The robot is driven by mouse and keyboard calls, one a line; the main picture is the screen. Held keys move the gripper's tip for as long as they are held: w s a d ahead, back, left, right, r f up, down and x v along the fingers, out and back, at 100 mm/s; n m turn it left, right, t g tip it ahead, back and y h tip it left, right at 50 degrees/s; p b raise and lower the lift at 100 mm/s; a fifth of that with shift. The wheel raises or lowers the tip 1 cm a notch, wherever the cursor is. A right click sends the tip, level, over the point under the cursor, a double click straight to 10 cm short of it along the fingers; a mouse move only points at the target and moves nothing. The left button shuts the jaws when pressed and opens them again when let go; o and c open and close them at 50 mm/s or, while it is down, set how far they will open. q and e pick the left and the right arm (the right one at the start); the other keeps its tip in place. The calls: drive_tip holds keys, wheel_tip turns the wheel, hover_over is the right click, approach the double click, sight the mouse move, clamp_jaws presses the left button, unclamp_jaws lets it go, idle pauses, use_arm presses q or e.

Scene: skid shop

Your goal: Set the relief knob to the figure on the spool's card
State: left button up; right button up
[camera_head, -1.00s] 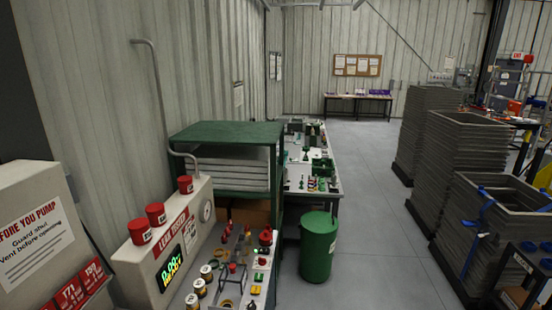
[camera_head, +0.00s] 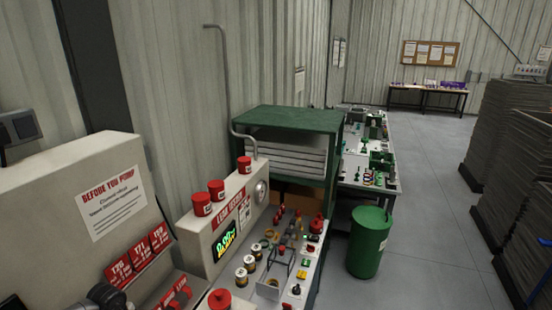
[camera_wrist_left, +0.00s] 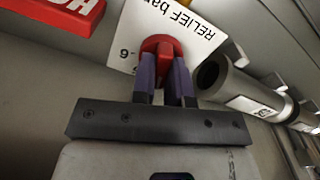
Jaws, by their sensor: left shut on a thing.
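In the left wrist view the red relief knob (camera_wrist_left: 163,46) sits on a white dial plate (camera_wrist_left: 197,32) marked "RELIEF bar", seen upside down. A figure 6 shows on the plate beside the knob; the rest of the scale is mostly hidden. My left gripper (camera_wrist_left: 165,72) is shut on the knob, with a purple-grey finger on either side of it. I cannot tell which figure the knob points to. I cannot make out the spool or its card in either view. My right gripper is not in view.
A grey metal cylinder (camera_wrist_left: 240,88) with a label lies close right of the knob. In the head view a panel (camera_head: 85,190) reads "BEFORE YOU PUMP", beside a leak-record console (camera_head: 206,241) and a bench with small parts. A green bin (camera_head: 369,245) stands by clear floor.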

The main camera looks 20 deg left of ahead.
use_arm(q)
drive_tip(key=shift+s+d+f, duration=0.1)
drive_tip(key=shift+d+f, duration=0.05)
drive_tip(key=shift+f, duration=0.3)
drive_tip(key=o, duration=0.5)
drive_tip(key=shift+c, duration=0.2)
drive_tip(key=o, duration=0.3)
drive_tip(key=shift+w+r, duration=0.2)
drive_tip(key=shift+r, duration=0.1)
drive_tip(key=shift+d+r+p, duration=0.1)
drive_tip(key=shift+r+p, duration=0.15)
drive_tip(key=shift+p, duration=0.1)
drive_tip(key=shift+s+d+r, duration=0.1)
drive_tip(key=shift+r, duration=0.15)
wheel_tip(320, 180, up, 2)
drive_tip(key=shift+r+p, duration=0.2)
drive_tip(key=shift+p, duration=0.7)
wheel_tip(320, 180, up, 2)
drive_tip(key=shift+p, duration=0.6)
drive_tip(key=shift+r+p, duration=0.65)
drive_tip(key=shift+r, duration=0.4)
